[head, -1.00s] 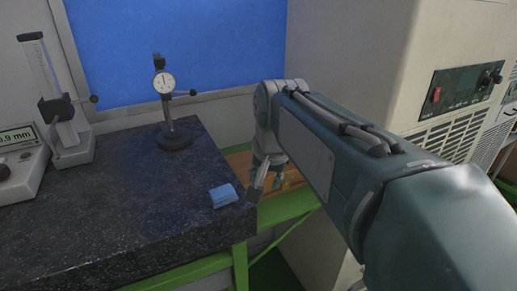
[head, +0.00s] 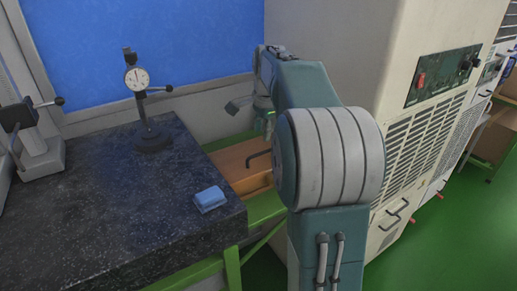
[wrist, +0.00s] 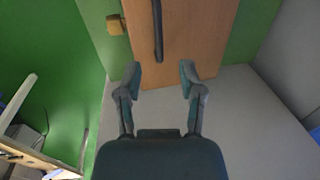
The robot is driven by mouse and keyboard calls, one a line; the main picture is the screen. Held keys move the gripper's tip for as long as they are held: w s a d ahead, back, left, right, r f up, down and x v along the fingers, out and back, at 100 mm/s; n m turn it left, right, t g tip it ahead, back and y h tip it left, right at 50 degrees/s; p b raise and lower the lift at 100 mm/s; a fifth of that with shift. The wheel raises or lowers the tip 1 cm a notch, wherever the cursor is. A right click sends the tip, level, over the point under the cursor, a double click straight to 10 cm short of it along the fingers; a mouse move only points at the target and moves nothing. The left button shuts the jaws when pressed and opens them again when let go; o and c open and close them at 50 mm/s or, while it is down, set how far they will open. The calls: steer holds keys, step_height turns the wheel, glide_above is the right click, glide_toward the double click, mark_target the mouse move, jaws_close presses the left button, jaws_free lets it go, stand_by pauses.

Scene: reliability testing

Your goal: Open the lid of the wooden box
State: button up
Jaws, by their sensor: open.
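The wooden box (head: 232,158) sits on the green stand between the dark stone slab and the pale cabinet, partly hidden by my arm. Its dark bar handle (head: 259,156) shows on top; the lid looks closed. In the wrist view, the box (wrist: 203,35) fills the upper middle, with the handle (wrist: 157,32) running lengthwise and a small yellowish block (wrist: 116,24) at its left edge. My gripper (wrist: 160,73) is open and empty. In the picture its fingertips lie to either side of and just below the handle's near end; I cannot tell the height gap.
The dark stone slab (head: 95,205) holds a dial gauge on a stand (head: 150,138) and a blue block (head: 210,199) near its right edge. The pale cabinet (head: 345,60) stands close on the right. Green floor (head: 450,240) is clear at lower right.

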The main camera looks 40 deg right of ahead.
mark_target(260, 153)
steer(key=f, duration=0.4)
steer(key=w+f, duration=0.1)
steer(key=f, duration=0.2)
steer(key=shift+d, duration=0.1)
steer(key=shift+r, duration=0.1)
jaws_close()
